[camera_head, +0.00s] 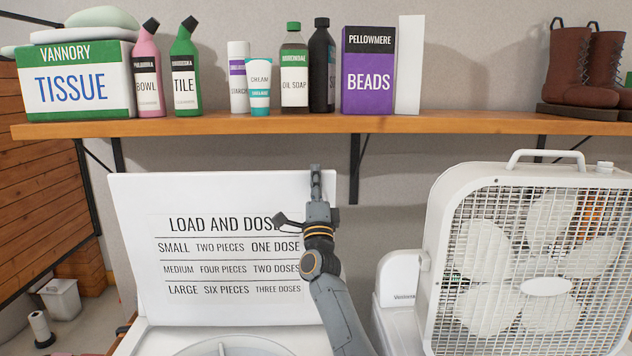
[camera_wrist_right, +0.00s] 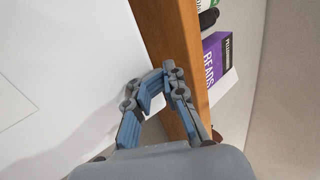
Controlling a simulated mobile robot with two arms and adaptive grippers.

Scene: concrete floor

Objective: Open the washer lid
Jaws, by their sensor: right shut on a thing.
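The white washer lid (camera_head: 140,230) stands raised, close to upright, with printed dose text on its face. The washer (camera_head: 150,342) shows below it at the bottom edge, with a round opening partly in view. My right gripper (camera_head: 316,172) is at the lid's upper right edge, shut on it. In the right wrist view the gripper (camera_wrist_right: 166,76) is at the edge of the white lid (camera_wrist_right: 60,60); the exact contact is partly hidden by the fingers. My left gripper is in neither view.
A wooden shelf (camera_head: 250,126) with bottles and boxes runs just above the lid. A white box fan (camera_head: 440,240) stands to the right of my right arm. A small white bin (camera_head: 62,302) stands on the floor at left.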

